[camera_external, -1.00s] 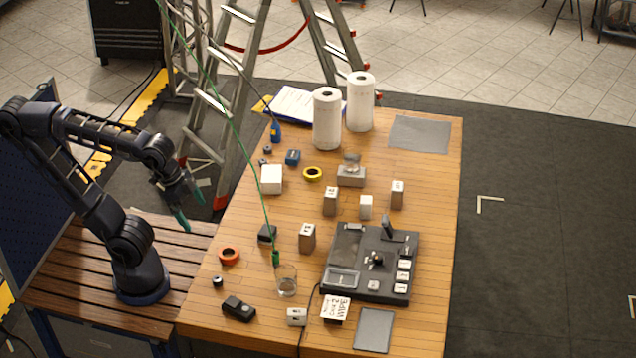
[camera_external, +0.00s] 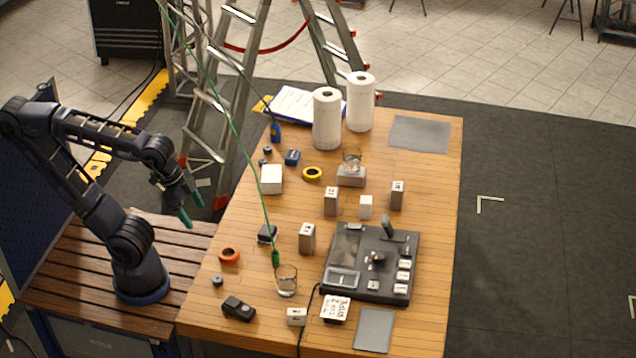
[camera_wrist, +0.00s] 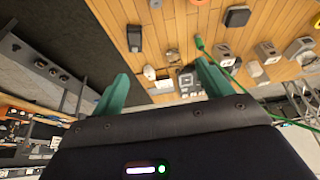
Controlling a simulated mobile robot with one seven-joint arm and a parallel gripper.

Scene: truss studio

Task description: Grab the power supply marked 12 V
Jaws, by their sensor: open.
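Several small grey boxes with white tops and dark markings stand upright on the wooden table: one (camera_external: 331,203) near the middle, one (camera_external: 397,196) to its right, and one (camera_external: 307,239) nearer the front. They look like the power supplies, but their markings are too small to read surely, so I cannot tell which says 12 V. My gripper (camera_external: 193,213) is open and empty, left of the table and apart from all the boxes. In the wrist view its green fingers (camera_wrist: 163,72) are spread, with the tabletop things beyond them.
A black control panel (camera_external: 345,258) stands at the table's right front. A drinking glass (camera_external: 287,282), orange tape roll (camera_external: 229,256) and white box (camera_external: 271,180) lie nearer my arm. A green cable (camera_external: 258,180) hangs across the left side. Two paper rolls (camera_external: 327,120) stand at the back.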

